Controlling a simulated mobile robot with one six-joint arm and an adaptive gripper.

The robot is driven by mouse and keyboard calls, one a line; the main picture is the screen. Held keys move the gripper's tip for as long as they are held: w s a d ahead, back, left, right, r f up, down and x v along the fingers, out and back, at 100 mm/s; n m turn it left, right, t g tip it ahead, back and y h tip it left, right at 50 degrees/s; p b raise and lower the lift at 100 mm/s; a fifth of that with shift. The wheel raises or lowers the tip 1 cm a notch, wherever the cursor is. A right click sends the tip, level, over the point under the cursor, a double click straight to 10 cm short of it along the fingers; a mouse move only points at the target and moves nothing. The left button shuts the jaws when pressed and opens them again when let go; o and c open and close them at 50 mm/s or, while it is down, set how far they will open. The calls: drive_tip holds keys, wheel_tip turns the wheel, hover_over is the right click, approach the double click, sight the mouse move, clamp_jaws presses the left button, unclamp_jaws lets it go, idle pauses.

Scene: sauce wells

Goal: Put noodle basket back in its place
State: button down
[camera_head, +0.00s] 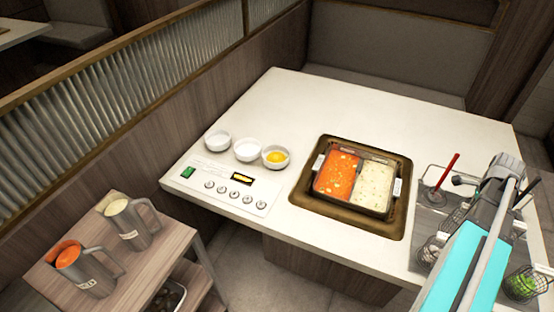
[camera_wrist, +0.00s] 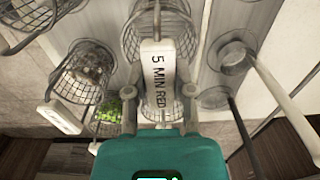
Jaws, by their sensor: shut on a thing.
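In the wrist view my gripper (camera_wrist: 159,103) is shut on the white handle of the noodle basket (camera_wrist: 158,70), which is lettered "5 MIN RED". The basket's wire mesh shows behind the handle and is partly hidden by it. I cannot tell whether the basket rests on something or hangs free. In the head view my teal arm reaches over the right end of the counter, and the held basket cannot be made out clearly there.
Other wire baskets, one with noodles (camera_wrist: 85,72) and one with greens (camera_wrist: 108,110), are close on the left. Ladles (camera_wrist: 236,58) are on the right. The hot pot (camera_head: 354,182) with red and white broth is sunk in the counter (camera_head: 310,95). Small bowls (camera_head: 217,141) stand left of it.

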drive_tip(key=shift+f+b, duration=0.35)
idle(0.5)
drive_tip(key=shift+c, duration=1.9)
unclamp_jaws()
drive_tip(key=shift+o, duration=0.3)
drive_tip(key=o, duration=0.3)
drive_tip(key=shift+r, duration=0.15)
drive_tip(key=shift+r+p, duration=1.35)
drive_tip(key=shift+p, duration=0.15)
drive_tip(key=shift+r, duration=0.15)
